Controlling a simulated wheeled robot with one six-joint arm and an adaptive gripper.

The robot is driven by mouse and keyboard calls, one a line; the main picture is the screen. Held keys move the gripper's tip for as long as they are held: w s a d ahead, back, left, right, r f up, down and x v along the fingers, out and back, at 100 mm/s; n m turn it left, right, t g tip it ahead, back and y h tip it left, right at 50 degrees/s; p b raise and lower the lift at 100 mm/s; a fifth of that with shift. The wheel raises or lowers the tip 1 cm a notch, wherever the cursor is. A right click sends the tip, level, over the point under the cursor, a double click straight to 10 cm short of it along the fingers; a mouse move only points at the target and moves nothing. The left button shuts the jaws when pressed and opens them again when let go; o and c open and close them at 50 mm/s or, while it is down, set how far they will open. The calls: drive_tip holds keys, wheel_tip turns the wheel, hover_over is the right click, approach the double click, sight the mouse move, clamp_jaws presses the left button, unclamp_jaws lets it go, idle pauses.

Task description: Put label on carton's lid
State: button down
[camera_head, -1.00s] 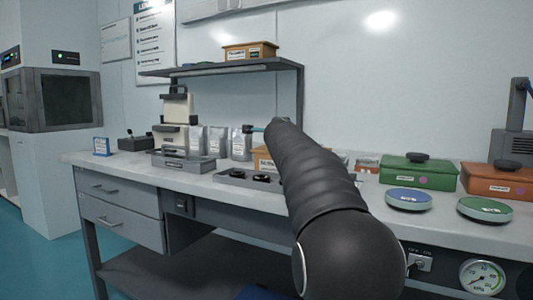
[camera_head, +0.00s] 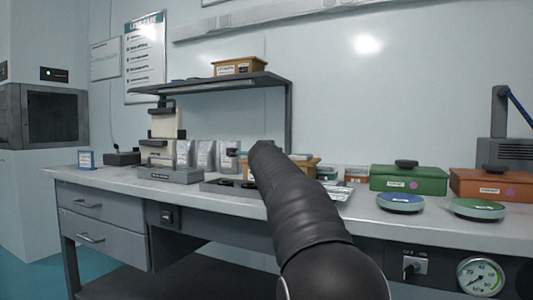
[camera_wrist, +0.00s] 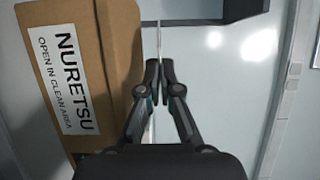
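In the wrist view my gripper (camera_wrist: 159,68) has its fingertips almost together on a thin pale strip, which looks like the label (camera_wrist: 158,38) seen edge-on. Its face does not show. A brown carton (camera_wrist: 104,45) fills the left of that view, close beside the fingers. It bears a white printed sticker reading NURETSU, OPEN IN CLEAN AREA. I cannot tell whether the fingers touch the carton. In the head view a brown carton (camera_head: 306,165) on the bench is partly hidden behind my arm, and my gripper is mostly hidden too.
A shelf (camera_head: 210,84) with another brown carton (camera_head: 238,67) stands over the bench. Green (camera_head: 408,180) and orange (camera_head: 490,185) boxes and two round discs (camera_head: 400,202) are at right.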

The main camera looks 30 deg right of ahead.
drive_tip(key=shift+f, duration=0.4)
drive_tip(key=shift+f+b, duration=0.2)
drive_tip(key=shift+b, duration=0.15)
drive_tip(key=c, duration=1.6)
unclamp_jaws()
drive_tip(key=shift+f, duration=0.1)
drive_tip(key=shift+r, duration=0.25)
drive_tip(key=shift+r+b+v, duration=0.1)
drive_tip(key=shift+r+v, duration=0.05)
drive_tip(key=shift+v, duration=1.85)
drive_tip(key=shift+r+b+v, duration=0.1)
drive_tip(key=shift+r+v, duration=0.05)
drive_tip(key=shift+v, duration=1.85)
drive_tip(key=shift+r+b+v, duration=0.1)
drive_tip(key=shift+r+v, duration=0.05)
drive_tip(key=shift+v, duration=1.8)
